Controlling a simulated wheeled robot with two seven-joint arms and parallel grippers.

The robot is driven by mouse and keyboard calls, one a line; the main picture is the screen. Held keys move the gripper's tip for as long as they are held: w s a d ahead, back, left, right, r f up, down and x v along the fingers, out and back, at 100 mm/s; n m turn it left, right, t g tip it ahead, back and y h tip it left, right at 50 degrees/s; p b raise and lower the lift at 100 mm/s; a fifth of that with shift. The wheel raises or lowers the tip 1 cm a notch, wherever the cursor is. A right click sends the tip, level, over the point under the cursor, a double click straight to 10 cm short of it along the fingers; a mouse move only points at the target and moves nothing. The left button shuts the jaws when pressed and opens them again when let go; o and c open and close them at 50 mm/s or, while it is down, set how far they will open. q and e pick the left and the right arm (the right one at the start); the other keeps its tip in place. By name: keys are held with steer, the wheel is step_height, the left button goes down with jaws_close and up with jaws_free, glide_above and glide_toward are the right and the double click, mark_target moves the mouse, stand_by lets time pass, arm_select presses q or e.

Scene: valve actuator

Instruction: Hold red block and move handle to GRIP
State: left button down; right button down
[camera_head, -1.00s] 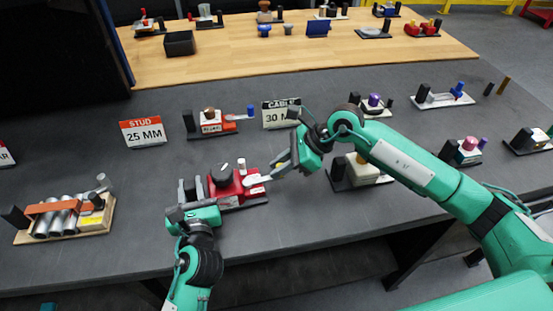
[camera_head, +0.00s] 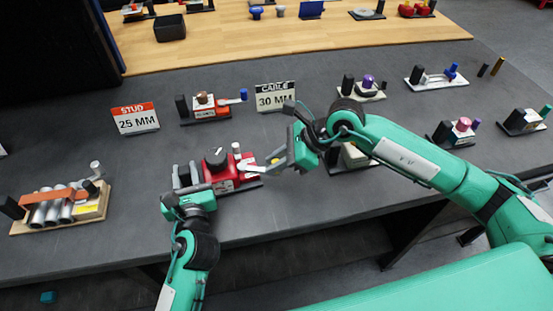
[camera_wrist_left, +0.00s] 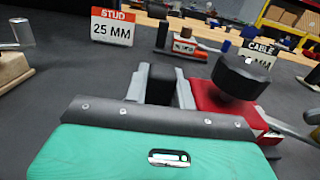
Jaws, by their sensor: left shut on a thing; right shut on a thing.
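The red block (camera_head: 226,176) sits on a dark plate at the table's front, with a black round knob (camera_head: 216,160) and a small pale-topped post. In the left wrist view the red block (camera_wrist_left: 225,105) is at right, partly under the knob. My left gripper (camera_head: 187,178) is shut on the black upright block (camera_wrist_left: 161,86) at the plate's left end, beside the red block. A pale grey handle (camera_head: 255,168) sticks out right from the red block. My right gripper (camera_head: 277,159) is shut on its outer end, where a yellow patch shows. No GRIP marking is legible.
A STUD 25 MM sign (camera_head: 135,118) and a CABLE 30 MM sign (camera_head: 275,97) stand behind. An orange-red unit (camera_head: 206,108) is between them. A wooden-based unit with grey cylinders (camera_head: 62,208) is at left. A pale unit (camera_head: 352,155) is close under my right arm.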

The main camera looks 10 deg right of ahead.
arm_select(q)
steer(key=shift+f, duration=0.2)
arm_select(e)
steer(key=shift+s+f, duration=0.1)
steer(key=shift+f, duration=0.05)
steer(key=c, duration=1.3)
jaws_free()
steer(key=v, duration=1.2)
